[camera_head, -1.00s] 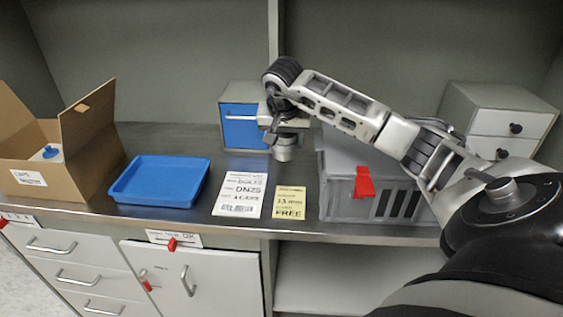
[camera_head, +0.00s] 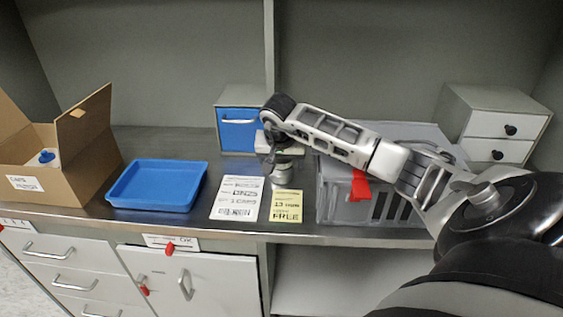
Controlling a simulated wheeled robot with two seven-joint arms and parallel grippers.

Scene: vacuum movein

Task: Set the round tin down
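The round tin (camera_head: 282,174) is a small grey metal cylinder. It hangs upright beneath my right gripper (camera_head: 280,160), just behind the yellow card marked FREE (camera_head: 287,206) on the steel counter. The gripper points down and is shut around the tin's upper part; its fingers partly hide the tin. Whether the tin's bottom touches the counter or hovers just above it, I cannot tell. My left gripper is not in the view.
A grey crate (camera_head: 332,200) with a red tag stands right of the tin. A white label sheet (camera_head: 237,197), blue tray (camera_head: 158,185) and open cardboard box (camera_head: 75,180) lie to the left. A blue-fronted drawer box (camera_head: 238,128) stands behind.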

